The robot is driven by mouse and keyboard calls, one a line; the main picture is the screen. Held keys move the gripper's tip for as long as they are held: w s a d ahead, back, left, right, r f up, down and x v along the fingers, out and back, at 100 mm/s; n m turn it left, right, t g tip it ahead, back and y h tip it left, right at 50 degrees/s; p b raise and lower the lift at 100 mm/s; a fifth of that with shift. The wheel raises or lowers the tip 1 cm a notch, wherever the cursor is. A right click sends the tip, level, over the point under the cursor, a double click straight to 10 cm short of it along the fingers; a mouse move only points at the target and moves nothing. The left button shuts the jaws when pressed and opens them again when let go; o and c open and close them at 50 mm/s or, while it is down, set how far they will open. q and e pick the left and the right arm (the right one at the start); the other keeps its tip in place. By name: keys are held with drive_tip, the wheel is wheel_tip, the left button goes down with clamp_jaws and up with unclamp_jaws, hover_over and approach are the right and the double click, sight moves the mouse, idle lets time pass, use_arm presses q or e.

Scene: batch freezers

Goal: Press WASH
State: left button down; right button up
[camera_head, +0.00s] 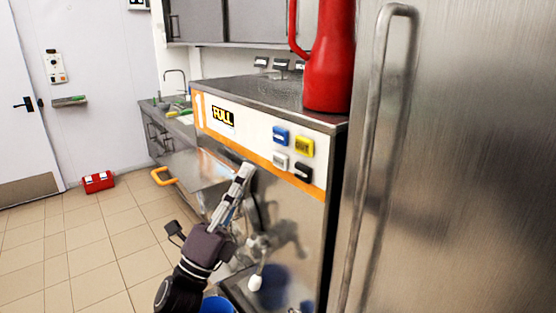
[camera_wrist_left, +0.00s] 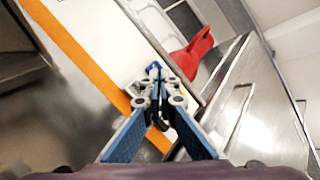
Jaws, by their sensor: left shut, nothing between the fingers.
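The freezer's front panel (camera_head: 250,133) is white with an orange stripe along its lower edge. At its right end are a blue button (camera_head: 280,137), a yellow button (camera_head: 304,146), a white button (camera_head: 280,161) and a black button (camera_head: 303,171). The yellow one seems to read OUT; the other labels are too small to read, so I cannot tell which is WASH. My left gripper (camera_head: 246,169) is shut and empty, to the left of the buttons and apart from them in the picture. In the left wrist view, my shut fingers (camera_wrist_left: 159,84) point toward the panel, with a small blue patch just beyond.
A red pitcher (camera_head: 330,60) stands on the machine's top near the right edge. A steel door with a long handle (camera_head: 378,150) rises close on the right. An orange-handled lid or tray (camera_head: 163,176) juts out at left. Tiled floor (camera_head: 90,245) is open at left.

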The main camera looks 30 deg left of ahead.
sight(280, 161)
use_arm(q)
drive_tip(key=w, duration=0.1)
drive_tip(key=w+d, duration=0.1)
drive_tip(key=w, duration=0.2)
drive_tip(key=shift+w+d, duration=0.1)
drive_tip(key=shift+d, duration=0.25)
use_arm(e)
drive_tip(key=shift+d+f, duration=0.2)
drive_tip(key=shift+d, duration=0.1)
use_arm(q)
drive_tip(key=shift+w+b, duration=0.1)
drive_tip(key=shift+b, duration=0.25)
use_arm(e)
drive_tip(key=shift+a+f, duration=0.1)
idle(0.5)
use_arm(q)
drive_tip(key=shift+w+d, duration=0.15)
drive_tip(key=shift+w, duration=0.1)
